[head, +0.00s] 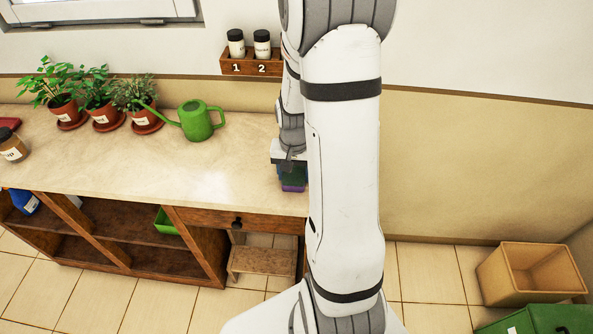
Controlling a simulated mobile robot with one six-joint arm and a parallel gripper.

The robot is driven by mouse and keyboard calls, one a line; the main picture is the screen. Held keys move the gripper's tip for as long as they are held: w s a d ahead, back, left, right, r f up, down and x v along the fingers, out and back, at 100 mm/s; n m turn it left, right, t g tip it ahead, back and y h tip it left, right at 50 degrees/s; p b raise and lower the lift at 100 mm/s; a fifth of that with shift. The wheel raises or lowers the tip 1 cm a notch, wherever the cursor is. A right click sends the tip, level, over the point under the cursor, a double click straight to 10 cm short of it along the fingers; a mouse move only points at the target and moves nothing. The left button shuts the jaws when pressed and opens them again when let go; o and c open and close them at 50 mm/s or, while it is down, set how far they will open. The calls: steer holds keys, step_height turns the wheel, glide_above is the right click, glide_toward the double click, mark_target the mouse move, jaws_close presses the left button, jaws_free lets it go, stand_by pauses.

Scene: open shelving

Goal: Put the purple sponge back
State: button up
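The purple sponge (293,187), with a green upper layer, shows at the right end of the countertop (215,168). My gripper (290,167) points down directly over the sponge, and its fingers come down to the sponge's top. My arm hides the sponge's right side. The fingers are too small and too covered to tell whether they are closed on it, or whether the sponge rests on the counter or hangs just above it.
A green watering can (196,121) and several potted plants (100,98) stand at the back of the counter. Open shelves with a green bin (165,222) are below. A wooden box (530,274) and green crate (540,320) are at lower right.

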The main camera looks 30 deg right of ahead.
mark_target(294, 172)
steer(key=o, duration=0.4)
steer(key=shift+r, duration=0.15)
step_height(294, 172, up, 11)
steer(key=s+a+r+n+t, duration=0.1)
steer(key=s+a+r+n, duration=0.1)
steer(key=s+a+r, duration=0.1)
steer(key=s+a+r+n+t, duration=0.1)
steer(key=s+a+r+n, duration=0.1)
steer(key=s+a+r, duration=0.1)
steer(key=s+a+r+n+t, duration=0.1)
steer(key=s+a+r+n, duration=0.1)
steer(key=s+a, duration=0.3)
steer(key=shift+s+a+r+n, duration=0.25)
steer(key=shift+s+r+n, duration=0.2)
steer(key=shift+s, duration=0.3)
